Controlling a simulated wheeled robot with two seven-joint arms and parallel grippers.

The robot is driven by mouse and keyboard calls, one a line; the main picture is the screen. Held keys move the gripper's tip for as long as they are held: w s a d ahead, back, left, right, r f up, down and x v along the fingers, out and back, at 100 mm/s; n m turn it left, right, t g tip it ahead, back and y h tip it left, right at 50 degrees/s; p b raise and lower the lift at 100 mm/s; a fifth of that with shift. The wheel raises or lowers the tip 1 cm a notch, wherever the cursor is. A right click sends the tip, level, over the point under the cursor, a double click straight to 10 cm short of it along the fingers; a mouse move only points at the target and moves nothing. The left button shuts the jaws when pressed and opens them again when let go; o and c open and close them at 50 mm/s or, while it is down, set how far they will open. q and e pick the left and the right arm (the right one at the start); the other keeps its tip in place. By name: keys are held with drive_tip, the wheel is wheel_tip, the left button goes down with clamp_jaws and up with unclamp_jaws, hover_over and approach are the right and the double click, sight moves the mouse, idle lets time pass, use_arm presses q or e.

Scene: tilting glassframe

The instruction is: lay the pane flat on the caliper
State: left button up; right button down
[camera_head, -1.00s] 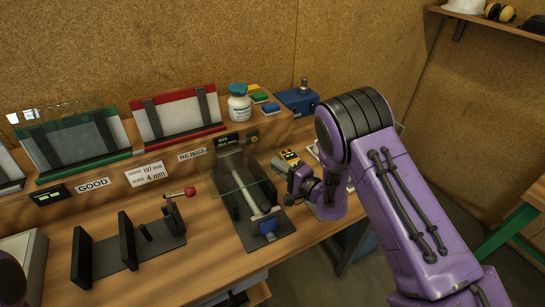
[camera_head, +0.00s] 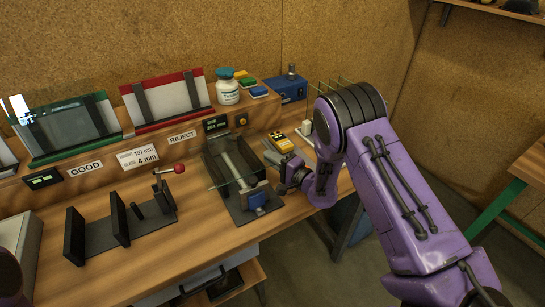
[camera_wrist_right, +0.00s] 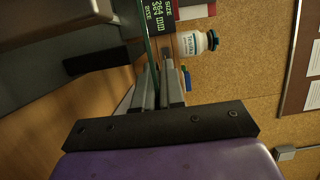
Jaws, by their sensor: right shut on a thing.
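The caliper (camera_head: 252,213) is a dark bed with a pale bar and a blue block, on the bench in the head view. The pane (camera_head: 222,184) is clear glass, showing as a faint greenish edge across the caliper. My right gripper (camera_head: 277,166) is at the caliper's right side, shut on the pane's edge. In the right wrist view the fingers (camera_wrist_right: 160,88) close on the pane, seen nearly edge-on as a thin green strip (camera_wrist_right: 148,45). Whether the pane lies fully on the bed I cannot tell. My left gripper is not in view.
A lit display (camera_head: 216,125) reading 264 mm stands behind the caliper. A green GOOD rack (camera_head: 72,150) and a red REJECT rack (camera_head: 180,124) stand along the back, with a white bottle (camera_head: 227,92). A dark slotted stand with a red-knobbed clamp (camera_head: 120,230) is left of the caliper.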

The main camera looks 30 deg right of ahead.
drive_tip(key=shift+w+f, duration=0.45)
drive_tip(key=shift+f, duration=0.4)
drive_tip(key=shift+s+r, duration=0.2)
drive_tip(key=shift+s, duration=0.05)
use_arm(q)
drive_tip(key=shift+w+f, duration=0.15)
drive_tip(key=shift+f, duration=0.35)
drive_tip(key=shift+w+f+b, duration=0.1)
drive_tip(key=shift+b, duration=0.2)
use_arm(e)
drive_tip(key=shift+w+f, duration=0.1)
drive_tip(key=shift+f, duration=0.25)
drive_tip(key=c, duration=1.1)
unclamp_jaws()
drive_tip(key=shift+c, duration=0.2)
